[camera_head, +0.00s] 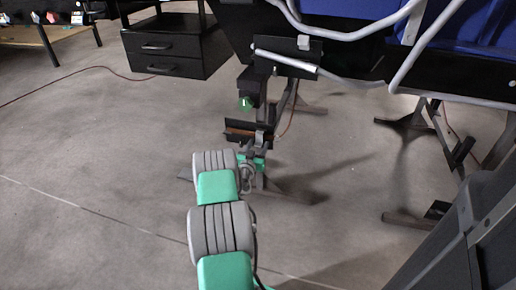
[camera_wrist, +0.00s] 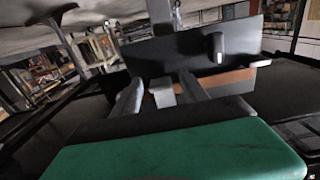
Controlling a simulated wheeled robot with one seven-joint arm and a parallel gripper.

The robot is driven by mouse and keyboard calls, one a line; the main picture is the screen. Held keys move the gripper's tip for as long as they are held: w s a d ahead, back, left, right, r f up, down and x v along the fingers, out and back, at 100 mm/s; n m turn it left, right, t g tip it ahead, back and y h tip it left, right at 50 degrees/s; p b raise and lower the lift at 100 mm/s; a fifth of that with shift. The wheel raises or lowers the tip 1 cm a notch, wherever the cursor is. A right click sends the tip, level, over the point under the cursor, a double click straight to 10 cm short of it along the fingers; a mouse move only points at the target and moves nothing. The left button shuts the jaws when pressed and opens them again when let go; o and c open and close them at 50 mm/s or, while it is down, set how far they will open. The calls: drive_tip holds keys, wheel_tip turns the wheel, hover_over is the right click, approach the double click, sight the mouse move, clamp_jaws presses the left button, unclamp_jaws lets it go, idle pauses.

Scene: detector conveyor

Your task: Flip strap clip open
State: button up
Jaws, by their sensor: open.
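In the wrist view, my gripper (camera_wrist: 160,78) has its two grey fingers apart, with the green palm housing below them. A small grey block (camera_wrist: 162,93) shows between the fingers; I cannot tell whether it is the strap clip or whether they touch it. A black plate (camera_wrist: 165,58) stands just beyond the fingertips, with a brown strip along its lower edge and a small rounded grey piece (camera_wrist: 217,46) at its right. In the head view, my arm reaches up to a similar black plate with a brown strip (camera_head: 240,132). My fingers are too small there to make out.
In the head view, a black box with a green knob (camera_head: 245,104) hangs above my gripper. Higher up are a black panel with a pale bar (camera_head: 285,62) and grey tubing (camera_head: 440,92). Machine legs stand right; a drawer cabinet (camera_head: 165,50) stands back left.

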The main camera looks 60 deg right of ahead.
drive_tip(key=shift+d, duration=0.15)
clamp_jaws()
idle(0.4)
drive_tip(key=shift+w, duration=0.1)
idle(0.9)
